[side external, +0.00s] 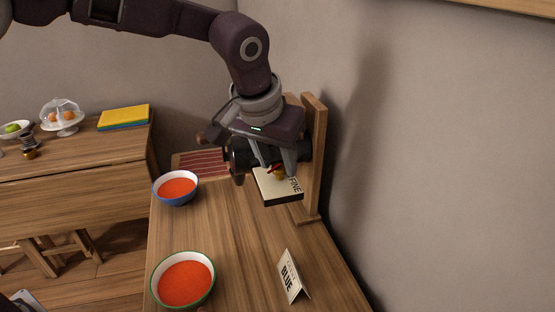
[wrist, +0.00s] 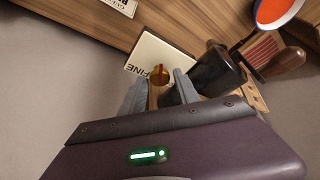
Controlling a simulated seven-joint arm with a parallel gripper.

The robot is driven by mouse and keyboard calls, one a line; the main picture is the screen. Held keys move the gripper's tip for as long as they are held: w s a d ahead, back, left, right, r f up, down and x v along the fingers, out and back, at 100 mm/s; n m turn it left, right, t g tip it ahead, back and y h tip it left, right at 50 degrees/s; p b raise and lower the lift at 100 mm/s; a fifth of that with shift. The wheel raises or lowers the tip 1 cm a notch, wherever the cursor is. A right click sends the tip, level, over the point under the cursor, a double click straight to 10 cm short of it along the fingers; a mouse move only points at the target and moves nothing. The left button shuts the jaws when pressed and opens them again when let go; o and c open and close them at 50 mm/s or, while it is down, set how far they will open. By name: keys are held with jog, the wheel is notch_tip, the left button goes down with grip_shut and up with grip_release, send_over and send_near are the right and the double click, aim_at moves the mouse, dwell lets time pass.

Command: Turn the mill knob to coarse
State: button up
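The knob (side external: 279,172) is a small brass-yellow round with a red bar across it; it also shows in the wrist view (wrist: 159,74). It sits by a cream-topped plate (side external: 268,186) with a black front edge, on which the word FINE is readable. No COARSE label is visible. My gripper (side external: 278,170) points down with its fingers apart, one on each side of the knob; in the wrist view the fingertips (wrist: 160,80) flank it with gaps. I cannot tell whether the fingers reach its depth. A dark cylindrical body (wrist: 212,72) with wooden handles is beside it, partly hidden.
A wooden upright (side external: 314,160) stands close right of my gripper, near the wall. Two bowls of red soup, blue-rimmed (side external: 177,188) and green-rimmed (side external: 184,280), stand left. A folded BLUE card (side external: 291,276) is in front. The middle of the counter (side external: 235,245) is clear.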

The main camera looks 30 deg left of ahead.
jog(key=v, duration=0.6)
jog(key=shift+s+r, duration=0.2)
jog(key=shift+r, duration=0.15)
